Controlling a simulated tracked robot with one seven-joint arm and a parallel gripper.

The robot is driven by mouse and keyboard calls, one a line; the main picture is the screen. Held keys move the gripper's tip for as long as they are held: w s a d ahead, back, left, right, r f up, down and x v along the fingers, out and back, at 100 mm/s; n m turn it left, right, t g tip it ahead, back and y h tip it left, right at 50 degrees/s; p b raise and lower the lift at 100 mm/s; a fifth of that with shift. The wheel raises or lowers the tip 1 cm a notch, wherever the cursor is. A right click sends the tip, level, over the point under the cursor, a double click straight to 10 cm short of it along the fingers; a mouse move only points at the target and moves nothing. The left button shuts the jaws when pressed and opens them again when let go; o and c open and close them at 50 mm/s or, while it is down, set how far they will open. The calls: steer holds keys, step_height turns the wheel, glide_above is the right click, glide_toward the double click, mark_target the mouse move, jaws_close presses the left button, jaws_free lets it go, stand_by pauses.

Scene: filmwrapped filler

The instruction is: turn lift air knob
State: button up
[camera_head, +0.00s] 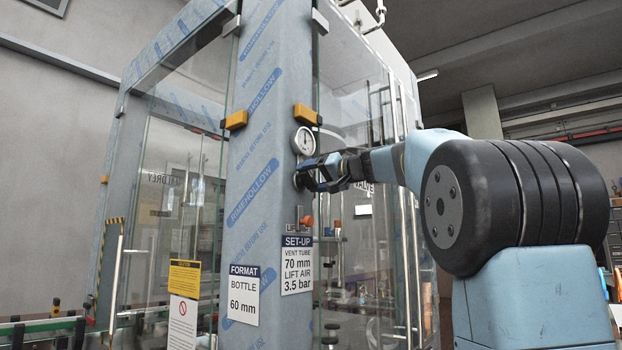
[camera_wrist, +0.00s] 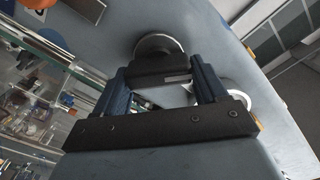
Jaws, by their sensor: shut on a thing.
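The lift air knob shows in the wrist view as a dark body (camera_wrist: 160,68) in front of a round pale metal collar (camera_wrist: 158,42) on the film-wrapped post (camera_head: 258,130). My gripper (camera_head: 303,182) is at this knob, just below a round white pressure gauge (camera_head: 304,141). In the wrist view my gripper's two blue fingers (camera_wrist: 163,76) stand either side of the dark body and are shut on it.
A set-up label (camera_head: 297,265) reads lift air 3.5 bar; a format label (camera_head: 244,295) is beside it. Two yellow-orange blocks (camera_head: 236,120) (camera_head: 307,115) sit above on the post. Glass doors with tall handles (camera_head: 402,200) flank it. An orange-topped fitting (camera_head: 307,221) is below the knob.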

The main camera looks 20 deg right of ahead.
steer(key=shift+m, duration=0.3)
steer(key=m, duration=0.5)
steer(key=shift+w+d+f+m, duration=0.15)
steer(key=shift+d+f+m, duration=0.1)
steer(key=shift+m, duration=0.15)
steer(key=m, duration=0.3)
steer(key=shift+f+m, duration=0.2)
steer(key=shift+m, duration=0.1)
steer(key=m, duration=0.4)
steer(key=shift+f+m, duration=0.3)
steer(key=m, duration=0.2)
steer(key=shift+f+m, duration=0.15)
steer(key=shift+m, duration=0.15)
steer(key=m, duration=0.4)
steer(key=shift+a+m, duration=0.25)
steer(key=shift+m, duration=0.05)
steer(key=m, duration=0.3)
steer(key=shift+s+a, duration=0.15)
steer(key=shift+s, duration=0.1)
steer(key=shift+s+a+m, duration=0.1)
steer(key=shift+m, duration=1.5)
